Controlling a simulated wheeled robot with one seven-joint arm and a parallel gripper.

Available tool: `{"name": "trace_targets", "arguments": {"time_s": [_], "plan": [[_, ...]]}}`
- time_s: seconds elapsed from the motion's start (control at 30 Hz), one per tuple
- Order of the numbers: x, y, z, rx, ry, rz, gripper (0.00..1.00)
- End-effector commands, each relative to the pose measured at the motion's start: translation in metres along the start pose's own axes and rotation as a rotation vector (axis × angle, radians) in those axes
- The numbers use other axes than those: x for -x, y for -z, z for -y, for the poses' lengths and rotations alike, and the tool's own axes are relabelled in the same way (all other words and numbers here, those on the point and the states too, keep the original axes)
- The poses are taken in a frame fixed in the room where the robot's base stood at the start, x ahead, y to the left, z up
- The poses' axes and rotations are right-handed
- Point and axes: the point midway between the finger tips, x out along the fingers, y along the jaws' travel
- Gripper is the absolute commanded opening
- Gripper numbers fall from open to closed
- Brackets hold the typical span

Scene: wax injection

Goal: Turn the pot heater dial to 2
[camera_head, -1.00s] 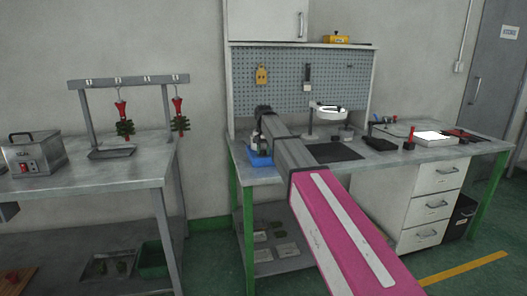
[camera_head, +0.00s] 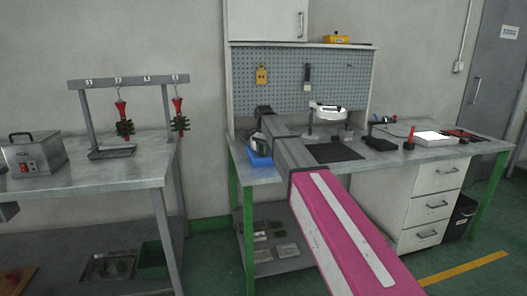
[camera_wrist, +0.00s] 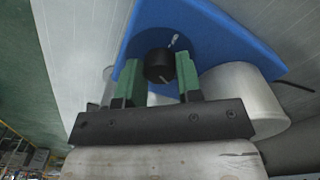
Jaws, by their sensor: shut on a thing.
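The pot heater (camera_head: 258,158) is a blue unit on the workbench, partly hidden behind my arm in the head view. In the wrist view its blue body (camera_wrist: 205,30) fills the upper middle. A round black dial (camera_wrist: 159,65) sits on it, with a light mark on the blue face just above. My gripper (camera_wrist: 158,78) has its two green fingers on either side of the dial and is shut on it. A silver pot (camera_wrist: 245,95) stands beside the right finger. The numbers on the dial cannot be read.
The workbench (camera_head: 225,180) also holds a dark mat (camera_head: 335,152), a ring lamp (camera_head: 328,111) and a white tray (camera_head: 434,139). A pegboard (camera_head: 285,80) stands behind. A separate table (camera_head: 100,180) at left carries a metal box (camera_head: 34,155) and a hanging rack.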

Motion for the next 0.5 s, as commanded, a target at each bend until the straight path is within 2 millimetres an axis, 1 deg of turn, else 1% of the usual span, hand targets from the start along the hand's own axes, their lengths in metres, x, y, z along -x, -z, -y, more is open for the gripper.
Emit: {"name": "trace_targets", "arguments": {"time_s": [0.4, 0.43, 0.47, 0.5], "plan": [[0.0005, 0.0001, 0.0004, -0.005, 0.001, -0.001, 0.09], [0.0005, 0.0001, 0.0004, -0.005, 0.001, -0.001, 0.43], [0.0005, 0.0001, 0.0004, -0.005, 0.001, 0.0, 0.52], [0.0004, 0.0, 0.0004, -0.005, 0.001, 0.0, 0.58]]}}
